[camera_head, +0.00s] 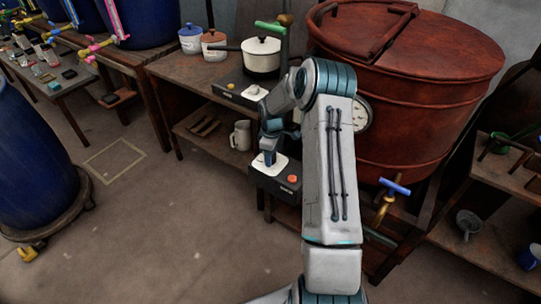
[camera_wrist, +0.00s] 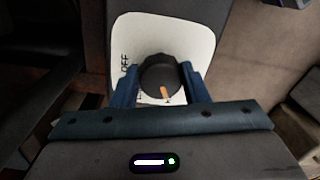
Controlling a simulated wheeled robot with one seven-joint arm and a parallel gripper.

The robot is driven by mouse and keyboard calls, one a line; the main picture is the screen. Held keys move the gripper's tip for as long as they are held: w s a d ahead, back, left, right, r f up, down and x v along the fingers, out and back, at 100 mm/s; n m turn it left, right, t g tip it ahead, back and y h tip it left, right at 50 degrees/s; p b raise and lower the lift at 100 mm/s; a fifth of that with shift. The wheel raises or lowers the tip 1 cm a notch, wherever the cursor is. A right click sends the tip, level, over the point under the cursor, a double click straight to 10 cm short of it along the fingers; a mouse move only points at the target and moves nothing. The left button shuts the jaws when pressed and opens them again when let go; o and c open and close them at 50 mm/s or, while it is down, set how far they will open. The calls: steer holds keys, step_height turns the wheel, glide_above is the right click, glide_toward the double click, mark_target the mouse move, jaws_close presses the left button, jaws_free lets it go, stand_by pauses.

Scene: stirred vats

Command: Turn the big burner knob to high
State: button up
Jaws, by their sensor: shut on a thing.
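The big burner knob (camera_wrist: 158,72) is a dark round knob on a white dial plate (camera_wrist: 190,35) in the wrist view. Its orange pointer mark faces the bottom of the picture, slightly right. "OFF" is printed at the plate's left; lettering near the bottom is partly hidden and unreadable. My gripper (camera_wrist: 159,84) is shut on the knob, one blue finger on each side. In the head view my gripper (camera_head: 268,158) reaches down to the white plate on the dark control box (camera_head: 275,183), which has an orange-red button (camera_head: 292,179). The knob is hidden there.
A big red-brown vat (camera_head: 420,130) with a blue-handled tap (camera_head: 394,187) stands right of my arm. A blue drum (camera_head: 30,160) is at left. The floor between is open.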

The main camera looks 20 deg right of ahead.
steer(key=shift+s+n, duration=0.15)
steer(key=shift+n, duration=0.25)
steer(key=o, duration=1)
steer(key=shift+r, duration=0.25)
steer(key=r, duration=0.4)
steer(key=r+p, duration=0.1)
steer(key=r, duration=0.8)
steer(key=shift+w+d+r, duration=0.1)
steer(key=shift+w+r, duration=0.05)
steer(key=shift+w, duration=0.15)
